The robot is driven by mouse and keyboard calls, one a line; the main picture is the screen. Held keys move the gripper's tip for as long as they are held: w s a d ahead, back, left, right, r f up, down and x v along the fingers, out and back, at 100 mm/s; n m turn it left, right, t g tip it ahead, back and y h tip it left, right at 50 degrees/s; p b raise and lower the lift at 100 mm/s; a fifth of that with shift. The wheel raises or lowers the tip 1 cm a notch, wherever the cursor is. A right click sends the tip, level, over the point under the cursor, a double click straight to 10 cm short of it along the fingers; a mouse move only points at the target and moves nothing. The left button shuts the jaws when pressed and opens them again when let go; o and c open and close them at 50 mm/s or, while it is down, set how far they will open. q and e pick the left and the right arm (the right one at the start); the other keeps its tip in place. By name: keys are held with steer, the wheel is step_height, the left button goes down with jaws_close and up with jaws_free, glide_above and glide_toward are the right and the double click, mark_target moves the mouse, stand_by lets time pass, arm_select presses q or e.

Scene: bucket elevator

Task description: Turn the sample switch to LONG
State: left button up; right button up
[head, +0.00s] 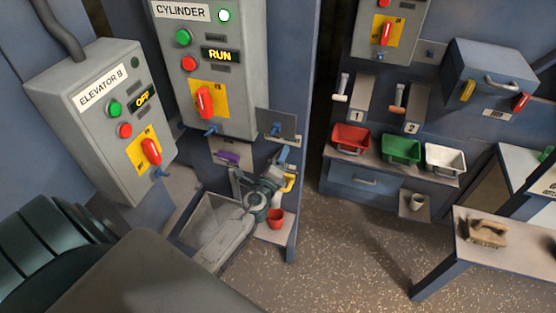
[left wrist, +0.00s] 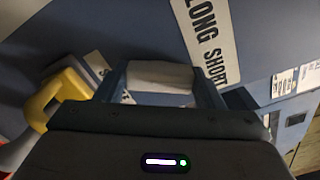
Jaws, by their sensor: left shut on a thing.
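The label plate (left wrist: 203,42) with the words LONG and SHORT is in the left wrist view, tilted, on a blue panel just beyond my fingers. My left gripper (left wrist: 160,88) is shut on a pale grey-white block, which looks like the sample switch's handle (left wrist: 160,74), with one blue finger on each side of it. The rest of the switch is hidden behind the gripper, so I cannot tell its setting. In the head view my left gripper (head: 280,166) is low beside the blue post, and it hides the switch there.
A yellow object (head: 290,183) and a red cup (head: 275,218) are close to my left gripper. Red (head: 350,138), green and white bins stand right. Speckled floor lies between.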

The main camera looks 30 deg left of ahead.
arm_select(q)
steer(key=n+b, duration=0.4)
steer(key=n, duration=0.2)
steer(key=n+b, duration=0.5)
steer(key=n, duration=0.1)
steer(key=shift+f+n, duration=0.2)
steer(key=shift+n, duration=0.2)
stand_by(0.4)
steer(key=o, duration=1)
